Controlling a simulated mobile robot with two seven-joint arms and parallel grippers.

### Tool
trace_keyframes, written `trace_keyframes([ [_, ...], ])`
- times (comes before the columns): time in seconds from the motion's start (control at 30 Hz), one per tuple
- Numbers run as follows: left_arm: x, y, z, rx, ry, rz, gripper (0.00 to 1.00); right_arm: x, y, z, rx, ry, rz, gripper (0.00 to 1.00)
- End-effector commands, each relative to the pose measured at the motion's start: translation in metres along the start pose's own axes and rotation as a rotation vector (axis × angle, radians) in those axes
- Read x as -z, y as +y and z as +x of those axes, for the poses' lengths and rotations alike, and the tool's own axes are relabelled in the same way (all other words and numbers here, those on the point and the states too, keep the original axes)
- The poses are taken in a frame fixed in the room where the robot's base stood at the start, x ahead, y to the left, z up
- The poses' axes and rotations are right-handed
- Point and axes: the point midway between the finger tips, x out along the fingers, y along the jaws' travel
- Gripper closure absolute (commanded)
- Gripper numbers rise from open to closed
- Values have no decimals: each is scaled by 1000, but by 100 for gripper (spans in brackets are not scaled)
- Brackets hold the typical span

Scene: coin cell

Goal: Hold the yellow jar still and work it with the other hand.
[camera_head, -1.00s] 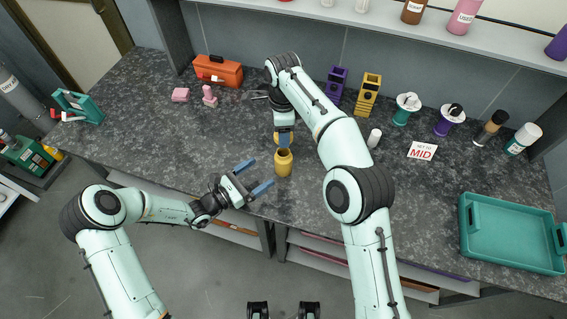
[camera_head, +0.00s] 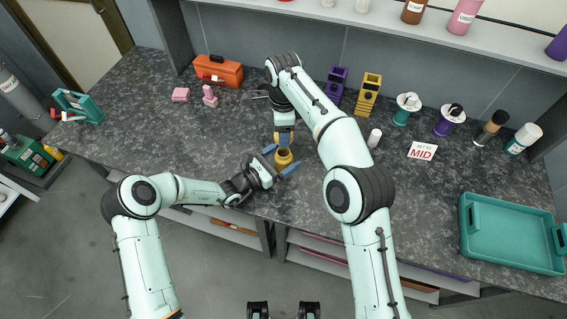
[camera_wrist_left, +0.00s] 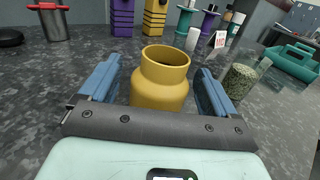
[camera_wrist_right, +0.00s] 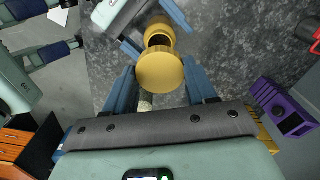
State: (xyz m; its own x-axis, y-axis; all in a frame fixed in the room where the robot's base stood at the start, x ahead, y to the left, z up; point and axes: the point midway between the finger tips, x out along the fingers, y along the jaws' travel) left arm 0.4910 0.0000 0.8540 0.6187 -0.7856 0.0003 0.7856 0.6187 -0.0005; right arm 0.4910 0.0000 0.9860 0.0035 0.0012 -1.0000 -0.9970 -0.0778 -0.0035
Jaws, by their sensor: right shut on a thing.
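The yellow jar (camera_head: 283,157) stands upright on the dark counter near its front edge. The left wrist view shows its open mouth, with the jar (camera_wrist_left: 160,80) between the fingers. My left gripper (camera_head: 282,169) is open around the jar, with a gap visible on at least the left side. My right gripper (camera_wrist_right: 158,88) is shut on a round yellow lid (camera_wrist_right: 160,73), held apart from the jar, on its far side in the head view. The right wrist view shows the jar (camera_wrist_right: 160,33) just beyond the lid.
A white cylinder (camera_head: 374,138) and a "set to MID" card (camera_head: 422,151) lie right of my right arm. Purple (camera_head: 337,84) and yellow (camera_head: 368,93) holders stand behind. A teal tray (camera_head: 480,257) is at the right, an orange toolbox (camera_head: 218,72) at back left. The left counter is mostly clear.

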Motion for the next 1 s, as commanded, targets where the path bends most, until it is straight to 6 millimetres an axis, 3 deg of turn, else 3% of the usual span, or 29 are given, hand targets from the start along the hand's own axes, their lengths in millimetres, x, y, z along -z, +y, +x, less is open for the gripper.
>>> trace_keyframes([
  [0.03,0,0,0,0,0,0,23,0,0,0,0,0,0,72],
  [0.23,0,0,0,0,0,0,88,0,0,0,0,0,0,72],
  [0.27,0,0,0,0,0,1,90,0,0,0,0,0,0,72],
  [0.7,0,0,0,0,0,1,90,0,1,49,-5,2,0,72],
  [1.0,0,0,0,0,0,1,90,0,0,50,-4,1,0,72],
])
